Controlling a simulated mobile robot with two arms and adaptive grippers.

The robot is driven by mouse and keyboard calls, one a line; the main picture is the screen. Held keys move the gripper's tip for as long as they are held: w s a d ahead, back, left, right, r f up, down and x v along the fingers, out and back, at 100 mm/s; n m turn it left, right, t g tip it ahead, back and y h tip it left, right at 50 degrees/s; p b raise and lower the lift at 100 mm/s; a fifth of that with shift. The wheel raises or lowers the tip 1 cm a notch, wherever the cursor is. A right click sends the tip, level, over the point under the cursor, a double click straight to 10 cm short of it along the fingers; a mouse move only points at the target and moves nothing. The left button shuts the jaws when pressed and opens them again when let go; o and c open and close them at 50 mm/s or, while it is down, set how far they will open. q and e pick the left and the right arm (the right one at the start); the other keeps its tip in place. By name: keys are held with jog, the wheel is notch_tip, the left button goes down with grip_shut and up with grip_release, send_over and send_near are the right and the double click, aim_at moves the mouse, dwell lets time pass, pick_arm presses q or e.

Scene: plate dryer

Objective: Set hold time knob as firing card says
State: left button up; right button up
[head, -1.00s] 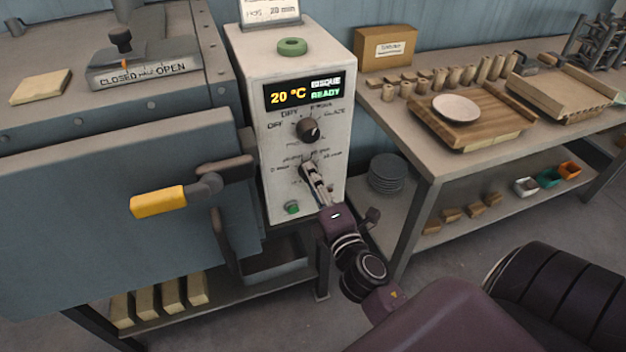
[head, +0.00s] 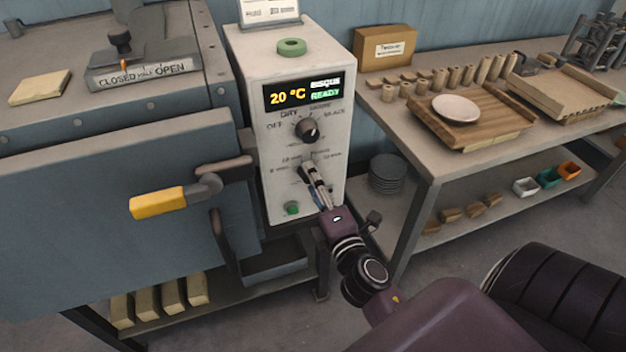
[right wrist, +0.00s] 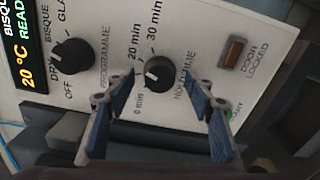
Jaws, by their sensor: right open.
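The hold time knob (right wrist: 157,73) is black and round, on the white control box (head: 257,150). Its labels read 20 min and 30 min, with another min mark lower left. A pale mark shows on the knob, but I cannot tell its exact setting. My right gripper (right wrist: 160,86) is open, one blue-padded finger on each side of the knob, with gaps visible. In the head view this gripper (head: 312,178) covers most of the knob. The firing card (head: 269,12) stands on top of the box, cut off by the frame; its visible line is blurred. My left gripper is out of view.
The programme knob (head: 307,129) sits above the hold time knob, under a display (head: 303,92) reading 20 °C, BISQUE, READY. A green button (head: 292,208) is below. The kiln door with a yellow handle (head: 158,203) is left. A bench (head: 430,150) with pottery stands right.

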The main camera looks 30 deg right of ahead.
jog(key=v, duration=0.7)
jog(key=shift+w, duration=0.1)
dwell(0.4)
jog(key=s+a+f+m+g+y, duration=0.1)
jog(key=s+a+f+m+g, duration=0.15)
jog(key=f, duration=0.95)
jog(key=s+a+f+m+g+y, duration=0.2)
jog(key=a+f+g, duration=0.1)
jog(key=f, duration=1)
jog(key=s+a+f+m+g+y, duration=0.1)
jog(key=s+a+f+m+g, duration=0.15)
jog(key=f, duration=0.95)
jog(key=s+a+f+m+g, duration=0.2)
jog(key=s+f+m+g, duration=0.2)
jog(key=s+f, duration=0.95)
jog(key=s+d+f+m+g, duration=0.1)
jog(key=s+f, duration=0.3)
jog(key=s, duration=0.4)
jog(key=s+d+f+m+g, duration=0.2)
jog(key=s+f+g, duration=0.1)
jog(key=s, duration=0.4)
jog(key=shift+s+d+f+m, duration=0.15)
jog(key=shift+s+f+m, duration=0.2)
jog(key=shift+s+m, duration=0.05)
